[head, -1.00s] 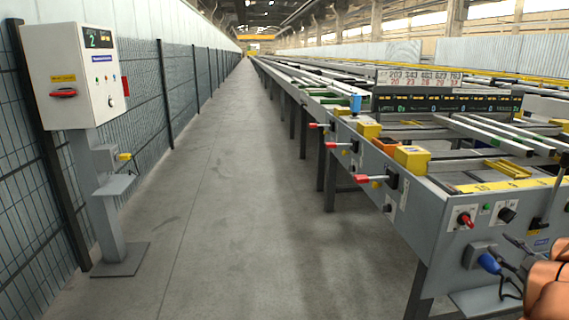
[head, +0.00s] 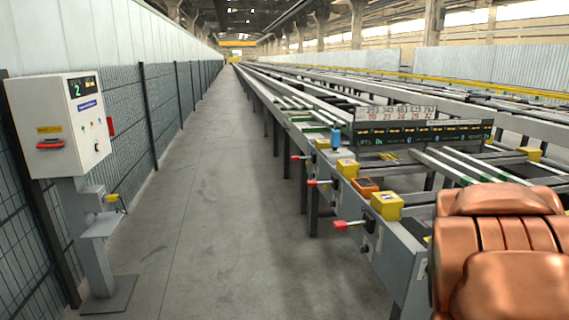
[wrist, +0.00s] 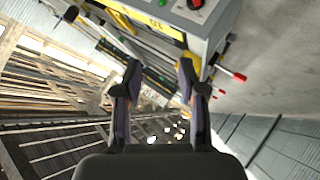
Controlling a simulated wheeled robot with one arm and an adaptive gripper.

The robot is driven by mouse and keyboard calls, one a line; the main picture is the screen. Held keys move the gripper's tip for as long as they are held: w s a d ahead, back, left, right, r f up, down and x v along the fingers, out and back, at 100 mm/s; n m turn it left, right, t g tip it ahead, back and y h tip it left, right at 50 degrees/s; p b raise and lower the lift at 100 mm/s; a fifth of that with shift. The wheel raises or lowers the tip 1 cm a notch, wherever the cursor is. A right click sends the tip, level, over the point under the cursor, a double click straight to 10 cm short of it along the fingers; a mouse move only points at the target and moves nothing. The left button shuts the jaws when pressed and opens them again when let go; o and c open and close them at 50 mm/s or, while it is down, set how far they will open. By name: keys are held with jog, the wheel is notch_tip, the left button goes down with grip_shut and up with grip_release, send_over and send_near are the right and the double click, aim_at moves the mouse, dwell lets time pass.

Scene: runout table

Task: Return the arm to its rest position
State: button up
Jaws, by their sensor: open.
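My gripper (wrist: 158,75) shows in the wrist view with its two dark fingers spread apart and nothing between them. The wrist view is tilted, and the end of the runout table (wrist: 170,30) lies beyond the fingertips, apart from them. In the head view a copper-coloured part of my arm fills the lower right corner and hides the near end of the runout table (head: 400,257). The gripper itself does not show in the head view.
A white control box (head: 62,125) stands on a grey post at the left by a mesh fence (head: 155,95). Red-handled levers (head: 345,225) stick out from the table's side into the aisle. The grey aisle floor (head: 220,220) between is clear.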

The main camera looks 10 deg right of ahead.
jog(key=s+a+r+g+y+p, duration=0.2)
jog(key=s+a+p, duration=0.3)
jog(key=s+a, duration=0.4)
jog(key=s+a+r+g+y+p, duration=0.3)
jog(key=s+a, duration=0.6)
jog(key=a, duration=0.5)
jog(key=s+a+r+g+y+p, duration=0.2)
jog(key=s+a+p, duration=0.4)
jog(key=a, duration=0.5)
jog(key=s+g+y, duration=0.1)
jog(key=s+g, duration=0.1)
jog(key=shift+s+a+r+g+p, duration=0.3)
jog(key=shift+s+g, duration=0.1)
